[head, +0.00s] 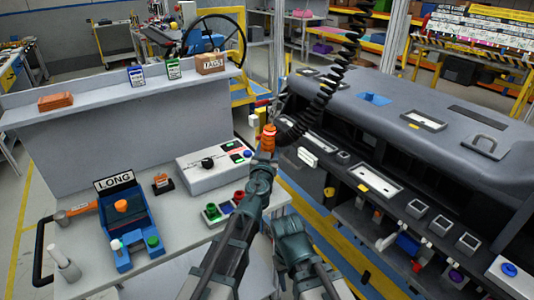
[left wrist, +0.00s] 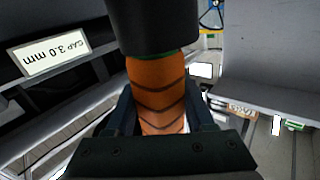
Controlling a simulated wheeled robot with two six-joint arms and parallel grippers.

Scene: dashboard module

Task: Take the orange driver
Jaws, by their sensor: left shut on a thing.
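The orange driver (head: 268,136) hangs upright at the lower end of a black coiled cable, between the shelf and the dashboard module. My left gripper (head: 264,154) is shut on it from below. In the left wrist view the orange grip (left wrist: 158,95), with dark slanted bands, sits between the two fingers under a black cylinder. The driver's lower end is hidden by my gripper. My right arm's end (head: 289,228) is low in the middle of the head view, apart from the driver; its fingers cannot be made out.
The grey dashboard module (head: 440,120) with its slots and bins fills the right side. On the left, a workbench (head: 190,225) holds a blue stand labelled LONG (head: 120,220), a control box (head: 215,163) and coloured caps. A shelf (head: 110,88) carries small boxes.

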